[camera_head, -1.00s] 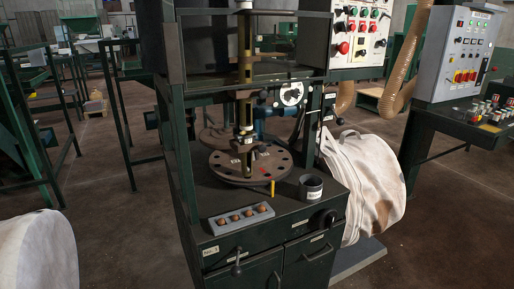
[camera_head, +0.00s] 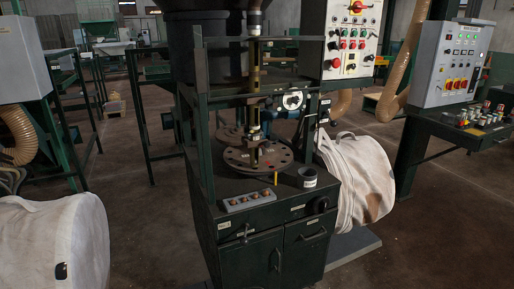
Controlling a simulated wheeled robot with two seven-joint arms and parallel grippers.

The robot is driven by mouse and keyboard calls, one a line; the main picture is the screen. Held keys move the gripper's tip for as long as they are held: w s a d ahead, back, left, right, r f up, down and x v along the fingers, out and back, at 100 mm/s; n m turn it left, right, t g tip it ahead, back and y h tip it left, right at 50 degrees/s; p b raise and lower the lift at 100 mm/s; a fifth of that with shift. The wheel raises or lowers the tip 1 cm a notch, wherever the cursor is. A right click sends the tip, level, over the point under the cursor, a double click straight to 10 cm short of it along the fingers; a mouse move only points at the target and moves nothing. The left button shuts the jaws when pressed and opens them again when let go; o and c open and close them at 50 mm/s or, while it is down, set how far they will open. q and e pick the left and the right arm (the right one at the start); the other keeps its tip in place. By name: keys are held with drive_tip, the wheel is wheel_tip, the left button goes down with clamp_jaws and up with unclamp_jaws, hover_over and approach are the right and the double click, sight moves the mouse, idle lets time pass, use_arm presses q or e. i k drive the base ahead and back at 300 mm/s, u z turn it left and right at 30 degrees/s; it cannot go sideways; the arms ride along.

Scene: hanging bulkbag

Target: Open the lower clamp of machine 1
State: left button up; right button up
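A dark green machine (camera_head: 262,212) stands in the middle, with a small label plate (camera_head: 224,225) on its front that is too small to read surely. A round brown plate with holes (camera_head: 257,156) sits on its top around a vertical brass-coloured rod (camera_head: 254,92). A lever with a dark knob (camera_head: 245,232) is on the front at the left, and a black round knob (camera_head: 321,205) is at the right. I cannot tell which part is the lower clamp or whether it is open. Neither of my grippers is in view.
White bulk bags hang or rest at right (camera_head: 355,178) and left (camera_head: 48,245). Control panels (camera_head: 354,38) stand behind. The floor at front right (camera_head: 440,235) is clear.

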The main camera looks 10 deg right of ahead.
sight(267, 143)
drive_tip(key=u, duration=0.45)
drive_tip(key=i, duration=1.25)
